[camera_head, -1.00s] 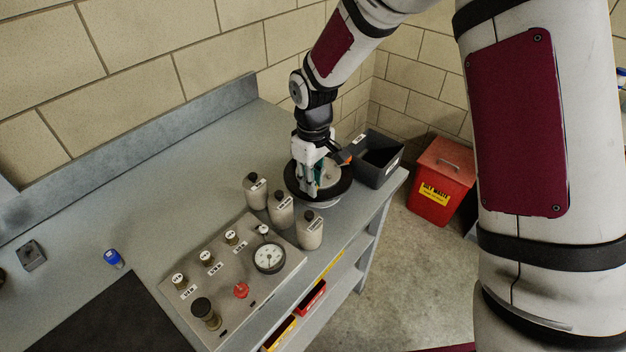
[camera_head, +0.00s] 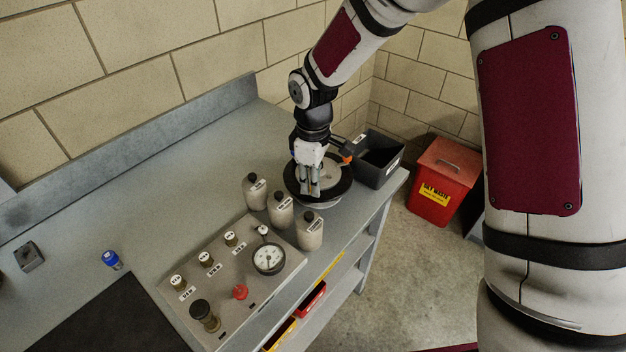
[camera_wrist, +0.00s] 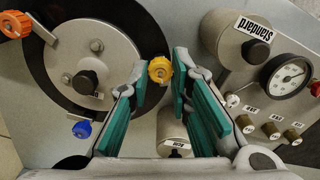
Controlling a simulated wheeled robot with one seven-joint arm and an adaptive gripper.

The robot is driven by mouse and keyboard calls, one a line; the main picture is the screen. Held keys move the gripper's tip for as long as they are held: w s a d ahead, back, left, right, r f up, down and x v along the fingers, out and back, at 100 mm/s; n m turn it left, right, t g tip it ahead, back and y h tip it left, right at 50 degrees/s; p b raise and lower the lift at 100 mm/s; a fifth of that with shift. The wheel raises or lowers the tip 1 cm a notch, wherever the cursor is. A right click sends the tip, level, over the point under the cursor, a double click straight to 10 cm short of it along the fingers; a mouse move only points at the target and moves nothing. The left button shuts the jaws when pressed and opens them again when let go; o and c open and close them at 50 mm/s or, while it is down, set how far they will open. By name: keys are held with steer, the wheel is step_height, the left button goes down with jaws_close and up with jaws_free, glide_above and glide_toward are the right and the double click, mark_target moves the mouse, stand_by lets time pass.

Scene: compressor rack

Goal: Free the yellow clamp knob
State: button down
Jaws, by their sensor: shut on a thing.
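The yellow clamp knob (camera_wrist: 159,70) is at the right edge of the black ring (camera_wrist: 150,30) around a round grey lid (camera_wrist: 90,60) in the wrist view. My gripper (camera_wrist: 160,72), with teal pads, has its fingertips on either side of the knob and is shut on it. In the head view my gripper (camera_head: 311,192) points down over the near edge of the same ring, and hides the knob. An orange knob (camera_wrist: 15,24) and a blue knob (camera_wrist: 82,129) also sit around the lid; the orange knob (camera_head: 346,159) shows in the head view.
Several grey bottles (camera_head: 282,210) stand close to the left of the ring, beside a panel (camera_head: 215,315) with a gauge (camera_head: 269,258). A dark open bin (camera_head: 372,177) stands at the right. A red waste bin (camera_head: 437,185) is on the floor. The back left bench is clear.

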steer(key=c, duration=1.4)
jaws_free()
steer(key=shift+c, duration=0.2)
steer(key=shift+r, duration=0.15)
step_height(320, 180, up, 12)
steer(key=s+d+r+m+t, duration=0.3)
steer(key=s+d+r+m, duration=0.3)
steer(key=s+d+r, duration=0.5)
steer(key=s+d+r+m+t, duration=0.1)
steer(key=s+d+m, duration=0.1)
steer(key=s, duration=0.5)
steer(key=s+d+r+m+t, duration=0.1)
steer(key=s+m, duration=0.4)
steer(key=s, duration=0.1)
steer(key=shift+s+d, duration=0.4)
